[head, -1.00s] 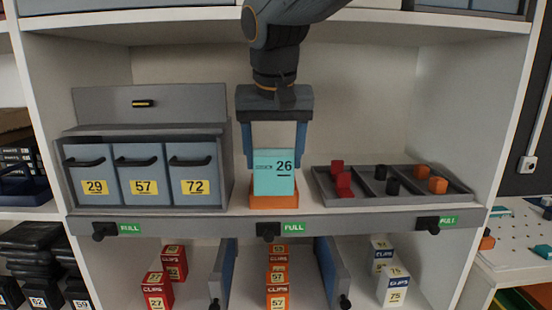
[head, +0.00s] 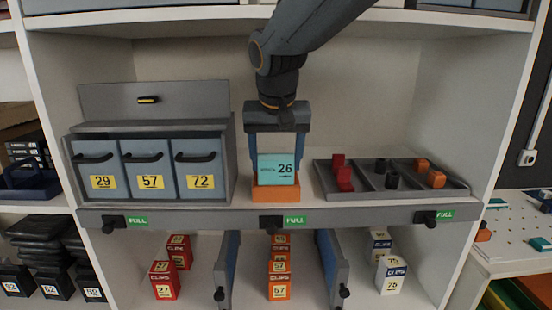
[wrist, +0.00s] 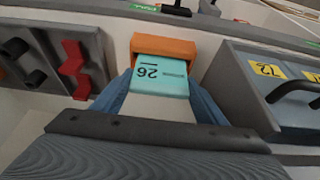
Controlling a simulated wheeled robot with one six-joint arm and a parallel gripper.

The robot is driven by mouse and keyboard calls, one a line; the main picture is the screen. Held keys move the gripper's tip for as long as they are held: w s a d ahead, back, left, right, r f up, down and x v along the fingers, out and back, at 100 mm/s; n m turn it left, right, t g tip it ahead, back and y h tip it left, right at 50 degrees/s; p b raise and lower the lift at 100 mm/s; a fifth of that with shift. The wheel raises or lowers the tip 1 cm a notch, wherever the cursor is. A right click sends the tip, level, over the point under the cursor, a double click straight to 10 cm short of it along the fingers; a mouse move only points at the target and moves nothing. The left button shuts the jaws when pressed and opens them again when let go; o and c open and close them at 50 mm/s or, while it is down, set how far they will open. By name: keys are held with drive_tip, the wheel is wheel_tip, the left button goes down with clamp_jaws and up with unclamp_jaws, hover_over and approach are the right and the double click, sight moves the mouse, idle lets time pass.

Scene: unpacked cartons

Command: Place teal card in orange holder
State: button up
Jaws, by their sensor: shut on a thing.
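The teal card (head: 277,170), marked 26, stands upright at the orange holder (head: 276,193) on the middle of the shelf. Its lower part is hidden behind the holder's front, so it sits down in the holder. My gripper (head: 277,160) is above the holder, fingers pointing down, shut on the card's sides. In the wrist view the card (wrist: 160,77) lies between my blue fingers (wrist: 162,95), with its far end at the orange holder (wrist: 165,45).
A grey unit with drawers (head: 150,168) stands close on the left. A grey tray (head: 363,189) with red, black and orange pieces lies on the right. The shelf front edge (head: 350,213) carries black knobs. Boxes stand on the shelf below.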

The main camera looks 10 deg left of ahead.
drive_tip(key=o, duration=1.1)
drive_tip(key=shift+f, duration=0.1)
drive_tip(key=shift+c, duration=0.2)
drive_tip(key=shift+r, duration=0.4)
drive_tip(key=b+v, duration=0.2)
drive_tip(key=v, duration=0.9)
drive_tip(key=shift+s+r, duration=0.2)
drive_tip(key=shift+r, duration=0.05)
